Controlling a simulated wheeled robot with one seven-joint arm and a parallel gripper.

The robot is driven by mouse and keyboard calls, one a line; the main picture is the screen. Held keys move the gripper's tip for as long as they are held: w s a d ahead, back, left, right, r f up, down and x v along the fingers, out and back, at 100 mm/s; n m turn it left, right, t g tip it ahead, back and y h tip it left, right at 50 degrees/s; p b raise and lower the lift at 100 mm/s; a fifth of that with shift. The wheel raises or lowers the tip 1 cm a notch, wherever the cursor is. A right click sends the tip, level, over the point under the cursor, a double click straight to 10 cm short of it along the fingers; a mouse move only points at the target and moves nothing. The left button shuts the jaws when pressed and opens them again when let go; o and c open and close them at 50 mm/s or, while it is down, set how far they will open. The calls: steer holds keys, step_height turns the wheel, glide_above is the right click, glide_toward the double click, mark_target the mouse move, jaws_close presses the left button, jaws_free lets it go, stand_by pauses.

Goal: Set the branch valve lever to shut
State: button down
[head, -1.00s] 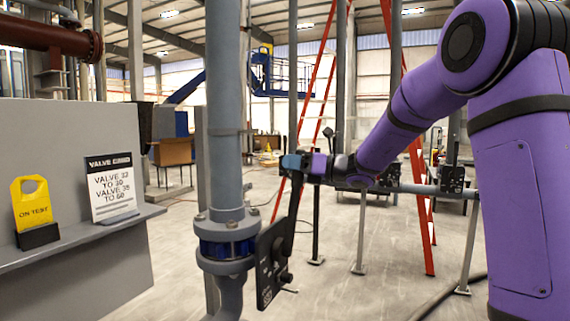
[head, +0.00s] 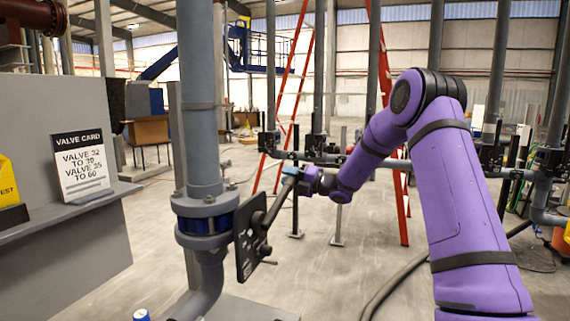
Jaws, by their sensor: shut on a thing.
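A grey vertical pipe with a blue-banded valve (head: 205,222) stands in the foreground. A dark plate (head: 246,243) is fixed to the valve's right side. The dark lever (head: 278,205) rises from this plate and leans up and to the right. My gripper (head: 291,177) is at the lever's upper end and is shut on it. The fingers hide the lever's tip. The plate is seen nearly edge-on, so its markings cannot be read.
A red ladder (head: 293,90) and several smaller valves on a pipe run stand behind. A dark hose (head: 392,285) lies on the floor.

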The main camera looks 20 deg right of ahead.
step_height(320, 180, down, 7)
steer(key=m, duration=0.4)
steer(key=shift+w+d+t+h, duration=0.35)
steer(key=shift+d+t+h, duration=0.05)
steer(key=shift+f, duration=0.1)
steer(key=c, duration=0.8)
jaws_free()
steer(key=v, duration=1)
steer(key=shift+s+d, duration=0.25)
steer(key=shift+s, duration=0.05)
